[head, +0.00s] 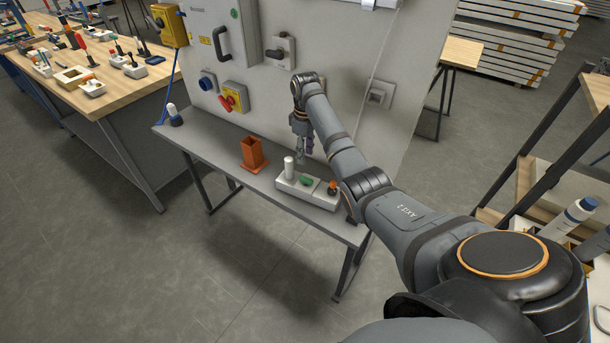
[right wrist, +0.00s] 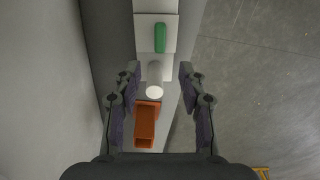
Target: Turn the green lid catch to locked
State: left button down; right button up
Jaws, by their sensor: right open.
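The green lid catch (head: 306,181) sits on a white block (head: 322,198) on the narrow grey table. It also shows in the right wrist view (right wrist: 160,38), lying lengthwise along the picture, beyond my fingertips. A white upright post (head: 289,167) stands on the block beside the catch. My right gripper (head: 303,152) is open and empty, above the table near the block. In the right wrist view its fingers (right wrist: 159,72) appear on either side of the white post (right wrist: 155,80), apart from it. My left gripper is not in view.
An orange square holder (head: 254,156) stands left of the block; an orange-and-black knob (head: 332,187) is at the block's right end. A grey panel (head: 335,75) with switches rises behind the table. A blue-and-white object (head: 174,116) stands at the table's far left.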

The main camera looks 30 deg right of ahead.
aim_at(305, 178)
notch_tip(305, 178, down, 10)
jog(key=shift+a+f+p, duration=0.1)
jog(key=shift+f+p, duration=0.15)
jog(key=shift+p, duration=0.3)
grip_shut()
